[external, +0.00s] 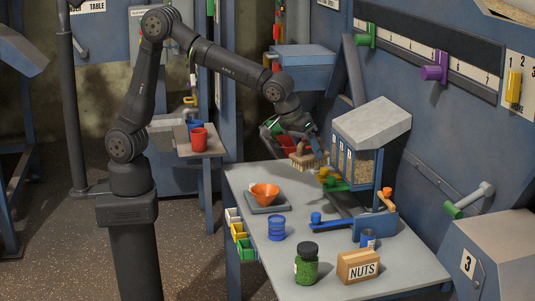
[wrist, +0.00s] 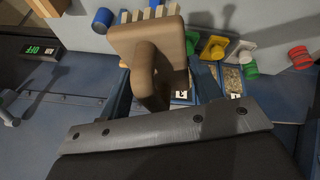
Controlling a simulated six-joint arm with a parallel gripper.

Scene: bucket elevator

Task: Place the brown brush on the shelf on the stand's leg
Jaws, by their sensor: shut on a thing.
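The brown brush (external: 304,157) hangs in my gripper (external: 313,142) above the far part of the grey table, left of the hopper unit. Its pale bristles point down in the external view. In the wrist view the brush (wrist: 148,45) shows its brown back and curved handle between the fingers of my gripper (wrist: 160,88), with the bristles at the top edge. My gripper is shut on the handle. I cannot tell for sure which surface is the shelf on the stand's leg; a small side shelf (external: 212,151) holds a red cup (external: 199,139) and a blue cup.
The hopper unit (external: 372,125) stands close right of the brush, with coloured knobs below. The table (external: 330,270) bears an orange bowl (external: 265,191) on a scale, a blue jar (external: 277,228), a green jar (external: 307,265) and a NUTS box (external: 358,267).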

